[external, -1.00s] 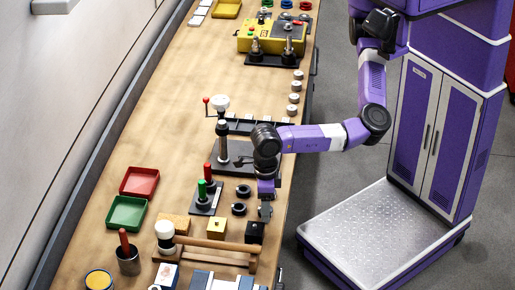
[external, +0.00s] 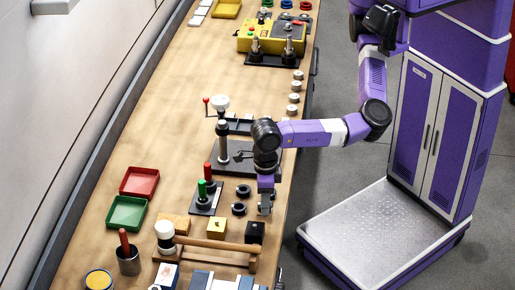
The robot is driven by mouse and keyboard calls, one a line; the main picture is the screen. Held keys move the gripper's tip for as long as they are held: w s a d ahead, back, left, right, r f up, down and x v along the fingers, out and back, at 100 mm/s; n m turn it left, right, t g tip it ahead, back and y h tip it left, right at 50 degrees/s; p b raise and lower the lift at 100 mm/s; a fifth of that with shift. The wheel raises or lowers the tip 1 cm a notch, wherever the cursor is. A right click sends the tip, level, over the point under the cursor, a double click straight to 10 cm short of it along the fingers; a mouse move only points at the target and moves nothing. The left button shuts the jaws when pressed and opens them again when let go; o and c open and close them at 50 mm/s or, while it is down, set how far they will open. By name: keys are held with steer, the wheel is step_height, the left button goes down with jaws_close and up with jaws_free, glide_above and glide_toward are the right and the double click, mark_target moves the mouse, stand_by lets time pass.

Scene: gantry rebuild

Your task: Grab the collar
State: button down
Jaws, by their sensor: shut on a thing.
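Two black ring-shaped collars lie on the bench just left of my gripper, an upper one (external: 243,191) and a lower one (external: 239,208). My gripper (external: 265,209) points down near the bench's right edge, to the right of these two rings and apart from them. It is shut on a small dark thing, which looks like another collar; the fingers hide most of it. I cannot tell whether the held piece touches the bench.
A black block (external: 255,232) and a yellow block (external: 217,227) stand below the gripper. A plate with red and green-handled pegs (external: 203,198) is to the left. Open wood lies left of centre.

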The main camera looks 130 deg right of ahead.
step_height(320, 180, up, 18)
steer(key=p, duration=0.9)
